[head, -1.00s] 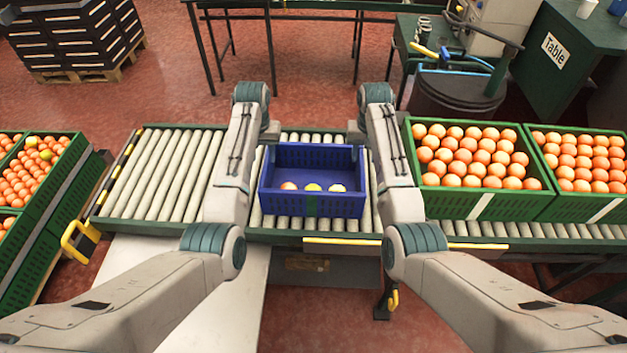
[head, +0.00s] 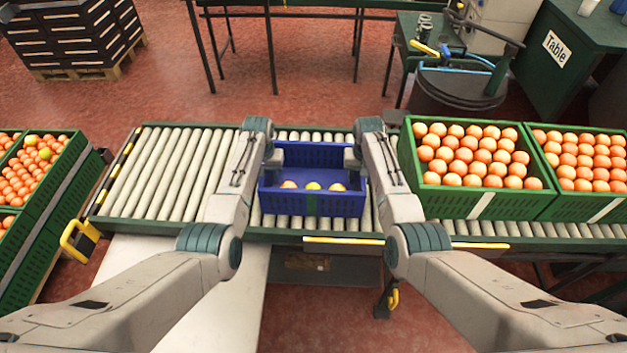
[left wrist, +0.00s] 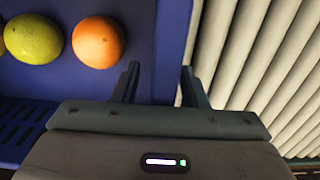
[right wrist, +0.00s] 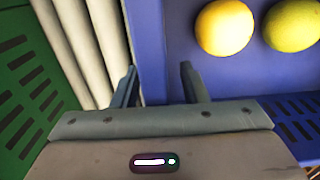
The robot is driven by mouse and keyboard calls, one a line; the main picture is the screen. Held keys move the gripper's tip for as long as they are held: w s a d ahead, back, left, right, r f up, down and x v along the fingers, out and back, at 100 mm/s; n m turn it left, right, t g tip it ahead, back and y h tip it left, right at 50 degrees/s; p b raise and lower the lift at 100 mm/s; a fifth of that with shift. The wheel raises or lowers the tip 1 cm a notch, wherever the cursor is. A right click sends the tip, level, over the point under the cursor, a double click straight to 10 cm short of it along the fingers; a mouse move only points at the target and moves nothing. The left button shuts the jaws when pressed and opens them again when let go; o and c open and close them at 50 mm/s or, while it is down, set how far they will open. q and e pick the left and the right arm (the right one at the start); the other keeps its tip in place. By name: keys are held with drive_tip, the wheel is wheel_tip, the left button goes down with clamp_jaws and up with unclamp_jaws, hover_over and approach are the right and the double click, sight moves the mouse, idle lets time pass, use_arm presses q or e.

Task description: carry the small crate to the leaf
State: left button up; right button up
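The small blue crate (head: 312,205) sits upright on the roller conveyor, with a few orange and yellow fruits inside. My left gripper (head: 273,158) is at its left side wall; in the left wrist view its open fingers (left wrist: 159,85) stand either side of the blue wall (left wrist: 172,40). My right gripper (head: 352,158) is at the right side wall; in the right wrist view its open fingers (right wrist: 158,85) likewise straddle the wall (right wrist: 146,40). A pale flat panel (head: 215,290) adjoins the conveyor's near side at left; I cannot tell whether it is the leaf.
Green crates full of oranges (head: 480,205) stand on the conveyor close to the right. The conveyor rollers (head: 160,175) left of my left arm are bare. More green crates (head: 50,210) stand at far left. A yellow handle (head: 80,240) sticks out at the conveyor's left end.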

use_arm(q)
clamp_jaws()
use_arm(e)
clamp_jaws()
use_arm(q)
drive_tip(key=shift+w+r, duration=0.1)
drive_tip(key=shift+r, duration=0.05)
use_arm(e)
drive_tip(key=shift+r, duration=0.15)
